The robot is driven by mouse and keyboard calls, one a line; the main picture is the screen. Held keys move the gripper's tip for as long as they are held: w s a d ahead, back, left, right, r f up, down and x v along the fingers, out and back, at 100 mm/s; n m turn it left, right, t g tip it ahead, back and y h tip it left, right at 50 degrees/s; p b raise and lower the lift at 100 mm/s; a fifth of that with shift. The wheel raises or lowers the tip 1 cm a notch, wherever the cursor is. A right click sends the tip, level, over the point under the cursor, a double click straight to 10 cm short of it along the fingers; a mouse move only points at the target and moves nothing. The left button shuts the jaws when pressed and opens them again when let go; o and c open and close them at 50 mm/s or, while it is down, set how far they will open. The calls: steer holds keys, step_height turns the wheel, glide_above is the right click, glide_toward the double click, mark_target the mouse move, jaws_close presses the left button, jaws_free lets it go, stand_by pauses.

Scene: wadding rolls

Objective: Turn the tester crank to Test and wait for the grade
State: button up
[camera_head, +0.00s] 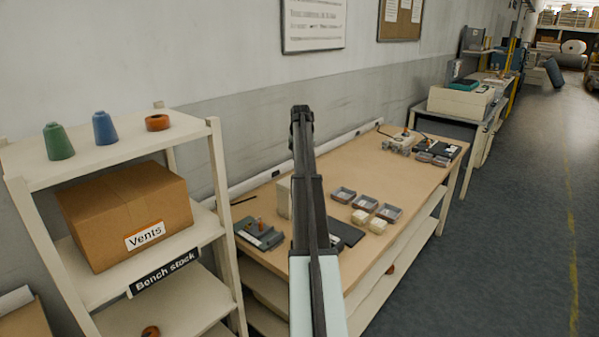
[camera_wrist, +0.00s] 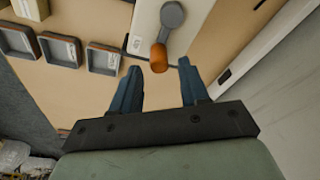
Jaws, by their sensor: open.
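In the wrist view, the tester crank is a grey lever (camera_wrist: 172,16) with an orange knob (camera_wrist: 159,57) on the pale face of the tester (camera_wrist: 146,22). My gripper (camera_wrist: 158,66) is open. Its two blue fingers stand either side of the knob, with a gap on each side. I cannot tell how near the knob is in depth. In the head view, my gripper (camera_head: 301,112) shows small and dark at the arm's far end. A pale box (camera_head: 284,196), perhaps the tester, is mostly hidden behind my arm. No Test mark or grade is readable.
A shelf rack (camera_head: 106,150) with a Vents carton (camera_head: 125,210) stands further left. A wall is behind.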

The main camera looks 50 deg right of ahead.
steer(key=shift+a+x, duration=0.1)
steer(key=shift+x, duration=0.6)
steer(key=shift+a+x, duration=0.15)
steer(key=shift+x, duration=0.55)
steer(key=shift+s+f, duration=0.1)
